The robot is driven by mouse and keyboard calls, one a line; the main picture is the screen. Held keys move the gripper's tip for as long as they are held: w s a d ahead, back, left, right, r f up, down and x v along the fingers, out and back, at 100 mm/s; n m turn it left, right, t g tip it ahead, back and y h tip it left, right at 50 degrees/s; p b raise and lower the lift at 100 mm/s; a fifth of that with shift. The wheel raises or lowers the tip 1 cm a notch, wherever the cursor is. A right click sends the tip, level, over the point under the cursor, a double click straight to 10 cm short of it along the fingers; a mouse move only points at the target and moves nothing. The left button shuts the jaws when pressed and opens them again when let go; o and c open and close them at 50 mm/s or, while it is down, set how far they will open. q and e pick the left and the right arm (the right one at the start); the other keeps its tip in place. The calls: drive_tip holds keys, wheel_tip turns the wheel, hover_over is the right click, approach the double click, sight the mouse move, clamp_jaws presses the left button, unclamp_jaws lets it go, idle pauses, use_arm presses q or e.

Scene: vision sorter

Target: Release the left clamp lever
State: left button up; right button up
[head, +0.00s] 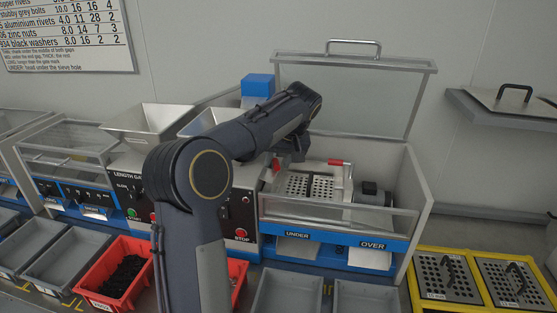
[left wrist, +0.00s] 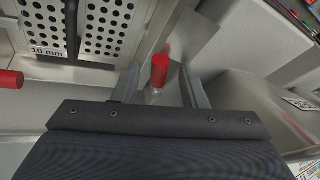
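The sorter's perforated sieve plate (head: 308,186) sits in an open-topped housing; it also shows in the left wrist view (left wrist: 105,25), marked 10 mm. The left clamp lever (head: 275,165) has a red grip at the plate's left side. In the left wrist view this red grip (left wrist: 160,70) appears between my left fingers, with gaps on both sides. My left gripper (head: 287,158) is open over it, partly hidden by its own wrist. The right clamp lever (head: 338,162) has a red grip at the plate's right; a red grip also shows at the wrist view's left edge (left wrist: 10,80). My right gripper is not in view.
The clear lid (head: 345,95) stands raised behind the housing. A grey motor (head: 372,194) is right of the plate. Red bins (head: 112,270) and grey bins (head: 287,292) stand in front. Spare sieves lie in a yellow tray (head: 463,254) at right.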

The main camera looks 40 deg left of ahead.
use_arm(q)
drive_tip(key=w+v, duration=0.1)
drive_tip(key=v, duration=0.6)
drive_tip(key=shift+s+d+r+p, duration=0.2)
drive_tip(key=shift+s+r+p, duration=0.2)
drive_tip(key=shift+s, duration=0.15)
drive_tip(key=shift+c, duration=0.3)
